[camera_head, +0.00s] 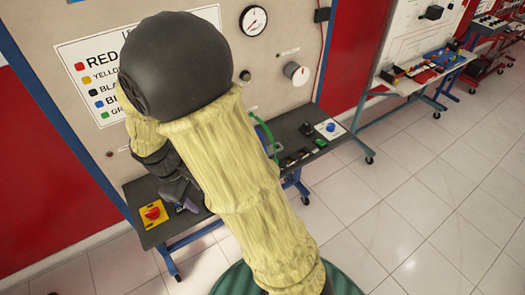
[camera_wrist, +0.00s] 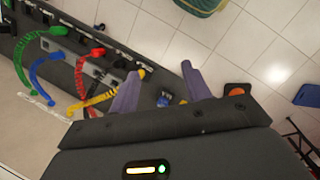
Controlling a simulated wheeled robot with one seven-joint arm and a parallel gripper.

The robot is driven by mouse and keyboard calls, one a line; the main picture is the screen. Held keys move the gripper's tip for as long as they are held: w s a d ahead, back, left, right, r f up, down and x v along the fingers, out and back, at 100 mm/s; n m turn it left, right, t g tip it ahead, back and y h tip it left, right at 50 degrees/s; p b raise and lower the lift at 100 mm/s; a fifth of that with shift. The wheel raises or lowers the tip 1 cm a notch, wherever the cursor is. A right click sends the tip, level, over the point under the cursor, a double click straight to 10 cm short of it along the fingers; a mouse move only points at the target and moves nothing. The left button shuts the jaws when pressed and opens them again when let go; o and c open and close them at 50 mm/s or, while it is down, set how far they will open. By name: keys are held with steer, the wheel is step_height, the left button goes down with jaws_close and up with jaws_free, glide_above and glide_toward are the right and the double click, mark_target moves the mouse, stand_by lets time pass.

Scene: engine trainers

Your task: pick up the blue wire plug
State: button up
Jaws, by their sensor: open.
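A blue curved wire (camera_wrist: 38,70) lies on the dark shelf in the left of the wrist view, with a blue plug-like end (camera_wrist: 56,56). A separate small blue piece (camera_wrist: 163,100) shows between my fingers, low in the gap; I cannot tell whether it is a wire plug. My gripper (camera_wrist: 158,78) is open, its two purple-grey fingers apart over the shelf. In the head view my gripper (camera_head: 194,200) is mostly hidden behind my arm, near the shelf's left end.
Green (camera_wrist: 32,42), red (camera_wrist: 80,72) and yellow (camera_wrist: 95,101) wires lie along the shelf near the blue one. A red knob on a yellow plate (camera_head: 153,213) is at the shelf's left end. A blue knob (camera_head: 331,127) is at its right end. The tiled floor is open.

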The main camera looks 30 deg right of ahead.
steer(key=s+d+r+m+t+y, duration=0.3)
steer(key=s+d+m, duration=0.1)
steer(key=m, duration=0.3)
steer(key=shift+s+d+r+m+t, duration=0.35)
steer(key=shift+d+r+m+t, duration=0.05)
steer(key=shift+d, duration=0.35)
